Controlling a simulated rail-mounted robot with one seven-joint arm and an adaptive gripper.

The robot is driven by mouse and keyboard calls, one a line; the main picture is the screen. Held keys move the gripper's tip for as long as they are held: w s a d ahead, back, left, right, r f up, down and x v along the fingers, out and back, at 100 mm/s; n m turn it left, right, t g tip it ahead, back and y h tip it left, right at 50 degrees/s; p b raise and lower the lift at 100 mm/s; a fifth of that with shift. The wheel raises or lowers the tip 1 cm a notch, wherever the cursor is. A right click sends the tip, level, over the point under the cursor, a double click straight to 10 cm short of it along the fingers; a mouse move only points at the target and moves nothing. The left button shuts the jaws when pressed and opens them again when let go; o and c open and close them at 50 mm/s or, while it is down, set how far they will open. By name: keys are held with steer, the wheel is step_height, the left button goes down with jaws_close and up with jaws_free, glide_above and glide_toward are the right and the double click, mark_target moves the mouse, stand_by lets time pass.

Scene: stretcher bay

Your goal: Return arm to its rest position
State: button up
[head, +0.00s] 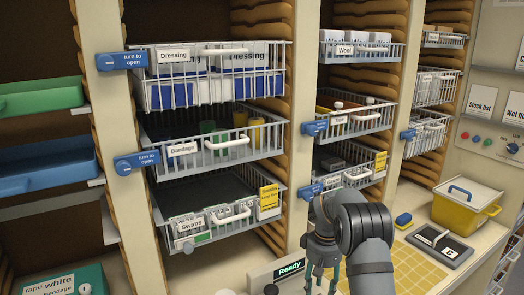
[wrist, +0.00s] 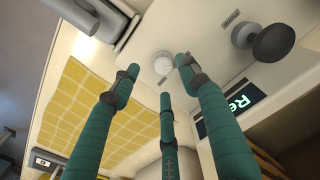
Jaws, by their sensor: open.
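My gripper (head: 321,281) is at the lower middle of the head view, above the counter in front of the shelves, with its teal fingers pointing down. In the wrist view, its three fingers (wrist: 160,78) are spread apart and nothing is between them. My dark grey arm comes in from the lower right of the head view and bends at the wrist. The fingertips are cut off or small at the bottom of the head view.
Wire baskets labelled Dressing (head: 212,100), Bandage (head: 190,160) and Swabs (head: 195,240) project from the shelves on the left. A Ready display (head: 290,268) stands beside my gripper. A yellow gridded mat (head: 412,272) and a yellow box (head: 463,215) are on the counter to the right.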

steer(key=shift+s+a+f, duration=0.15)
steer(key=shift+a+f, duration=0.1)
steer(key=shift+f, duration=0.6)
steer(key=shift+d+f, duration=0.15)
steer(key=shift+f, duration=0.25)
steer(key=shift+r, duration=0.1)
